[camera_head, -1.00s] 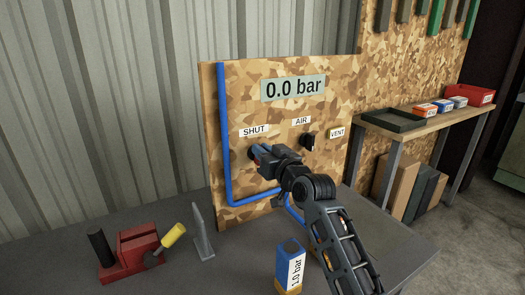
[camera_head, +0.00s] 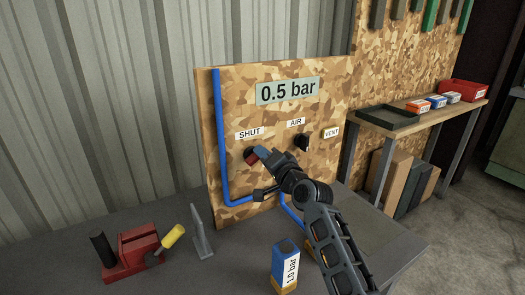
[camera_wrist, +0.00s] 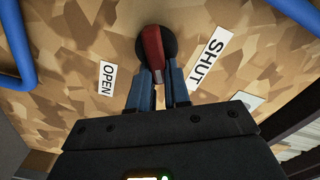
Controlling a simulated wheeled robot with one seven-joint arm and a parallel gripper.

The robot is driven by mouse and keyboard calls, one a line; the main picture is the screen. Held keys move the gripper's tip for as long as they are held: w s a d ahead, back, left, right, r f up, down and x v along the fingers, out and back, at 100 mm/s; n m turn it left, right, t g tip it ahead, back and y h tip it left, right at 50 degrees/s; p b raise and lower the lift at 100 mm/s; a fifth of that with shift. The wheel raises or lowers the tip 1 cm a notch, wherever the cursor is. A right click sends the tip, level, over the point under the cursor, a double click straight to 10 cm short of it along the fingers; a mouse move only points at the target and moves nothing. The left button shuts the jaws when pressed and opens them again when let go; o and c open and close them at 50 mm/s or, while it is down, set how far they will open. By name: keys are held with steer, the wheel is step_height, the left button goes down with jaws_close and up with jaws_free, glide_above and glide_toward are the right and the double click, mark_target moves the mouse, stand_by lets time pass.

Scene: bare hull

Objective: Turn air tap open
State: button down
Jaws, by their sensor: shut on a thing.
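The air tap has a red handle (camera_wrist: 152,48) on a round black base on the camouflage-patterned board (camera_head: 235,105). My gripper (camera_wrist: 162,82) has its blue fingers on either side of the handle and is shut on it. In the head view my gripper (camera_head: 256,156) reaches the board just below the SHUT label (camera_head: 249,133), and a bit of the red handle shows beside the fingers. The wrist view shows an OPEN label (camera_wrist: 107,77) left of the handle and the SHUT label (camera_wrist: 209,60) right of it. The display (camera_head: 287,90) reads 0.5 bar.
A black knob (camera_head: 302,143) sits between the AIR and VENT labels. Blue pipe (camera_head: 219,130) runs down the board's left side. On the bench stand a blue "1.0 bar" block (camera_head: 286,262), a red tool (camera_head: 132,256) with a yellow handle, and a grey upright piece (camera_head: 201,232).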

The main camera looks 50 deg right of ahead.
steer(key=m, duration=0.2)
steer(key=m+p, duration=0.1)
steer(key=m, duration=0.1)
steer(key=m+p, duration=0.1)
steer(key=m, duration=0.1)
steer(key=shift+d+f, duration=0.15)
steer(key=shift+f, duration=0.25)
stand_by(0.3)
steer(key=c, duration=1.1)
jaws_free()
steer(key=shift+f, duration=0.15)
steer(key=v, duration=0.7)
steer(key=shift+s, duration=0.4)
